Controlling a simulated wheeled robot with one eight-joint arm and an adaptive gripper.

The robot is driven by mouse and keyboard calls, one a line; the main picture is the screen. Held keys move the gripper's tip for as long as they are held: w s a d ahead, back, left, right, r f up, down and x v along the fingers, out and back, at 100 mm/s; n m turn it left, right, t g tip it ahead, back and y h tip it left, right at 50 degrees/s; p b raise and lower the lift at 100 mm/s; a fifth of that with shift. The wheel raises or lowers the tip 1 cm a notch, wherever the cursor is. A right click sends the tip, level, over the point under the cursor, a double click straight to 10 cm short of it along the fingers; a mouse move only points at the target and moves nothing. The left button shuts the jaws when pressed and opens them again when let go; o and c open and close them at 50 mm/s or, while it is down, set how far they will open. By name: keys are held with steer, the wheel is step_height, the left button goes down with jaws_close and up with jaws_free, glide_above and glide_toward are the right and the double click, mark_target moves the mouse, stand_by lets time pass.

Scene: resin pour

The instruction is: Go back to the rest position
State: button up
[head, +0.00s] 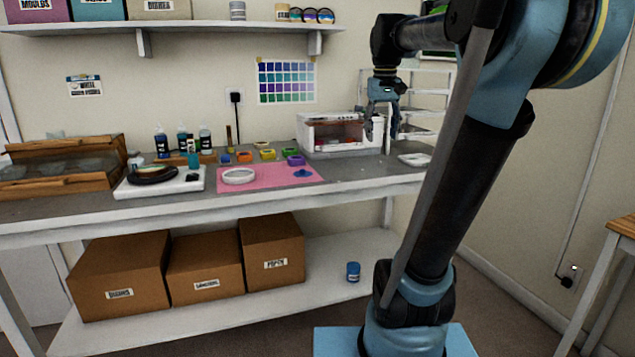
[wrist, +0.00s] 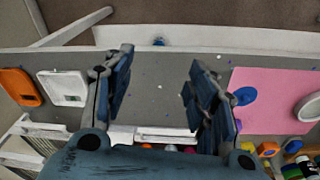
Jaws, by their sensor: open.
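My gripper (head: 381,122) hangs above the right part of the workbench, in front of the white box with a clear front (head: 338,135) in the head view. In the wrist view my gripper (wrist: 155,88) has its two fingers spread wide with nothing between them. Below the fingers is the grey bench top (wrist: 160,82) with small specks on it. My arm reaches up from the lower right of the head view and bends over the bench.
A pink mat (head: 225,184) holds a white ring-shaped mold (head: 239,176). Bottles (head: 161,143) and small coloured cups stand behind it. A wall shelf (head: 200,23) is above. Boxes (head: 205,267) sit below.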

steer(key=s+f, duration=1)
steer(key=f, duration=0.5)
steer(key=s+f, duration=1)
steer(key=f, duration=0.5)
steer(key=shift+s+f+m+t, duration=0.3)
steer(key=shift+s+t, duration=0.1)
steer(key=shift+a, duration=0.1)
steer(key=shift+w+f, duration=0.2)
steer(key=shift+w, duration=0.25)
